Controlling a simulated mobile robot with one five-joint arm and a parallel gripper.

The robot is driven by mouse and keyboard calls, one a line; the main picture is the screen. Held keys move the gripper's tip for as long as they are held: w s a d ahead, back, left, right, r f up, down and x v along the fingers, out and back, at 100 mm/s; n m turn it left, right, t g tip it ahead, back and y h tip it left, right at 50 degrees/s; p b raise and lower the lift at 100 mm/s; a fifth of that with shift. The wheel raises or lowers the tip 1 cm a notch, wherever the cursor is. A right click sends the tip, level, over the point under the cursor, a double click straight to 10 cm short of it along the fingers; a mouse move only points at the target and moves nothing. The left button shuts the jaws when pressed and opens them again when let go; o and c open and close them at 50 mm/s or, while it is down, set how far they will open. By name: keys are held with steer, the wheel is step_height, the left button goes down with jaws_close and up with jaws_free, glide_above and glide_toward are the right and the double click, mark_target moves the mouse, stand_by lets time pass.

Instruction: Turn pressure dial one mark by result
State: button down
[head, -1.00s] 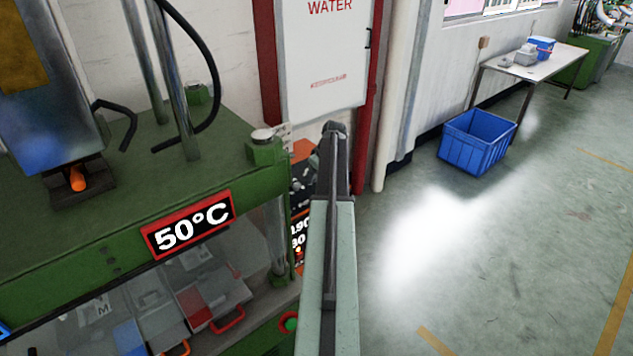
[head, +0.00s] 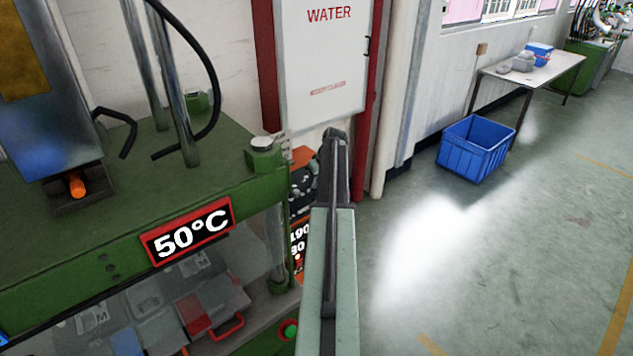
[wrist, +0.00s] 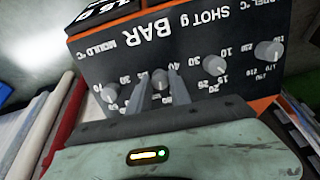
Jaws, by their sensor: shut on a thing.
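The pressure dial, a grey knob (wrist: 160,78) in the BAR area of a dark control panel (wrist: 190,45), is in the wrist view, where the lettering appears upside down. My gripper (wrist: 159,85) has one finger on each side of this knob and is shut on it. Its pointer and exact mark are partly hidden by the fingers. In the head view my arm covers most of the panel, and the gripper and dial cannot be made out there.
Other knobs flank it: one at the left (wrist: 110,92), two at the right (wrist: 213,65). A green press with a 50°C sign (head: 187,230) stands left of my arm in the head view. A blue crate (head: 475,148) and a table (head: 540,72) are at right; floor there is clear.

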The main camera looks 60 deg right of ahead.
steer(key=m, duration=0.5)
steer(key=shift+s+d, duration=0.1)
steer(key=shift+m, duration=0.3)
stand_by(0.4)
steer(key=c, duration=1.2)
jaws_free()
steer(key=shift+s+r+p, duration=0.1)
steer(key=shift+r+p, duration=0.35)
steer(key=shift+r, duration=0.05)
steer(key=p+v, duration=0.6)
steer(key=shift+s+r, duration=0.3)
steer(key=shift+r, duration=0.05)
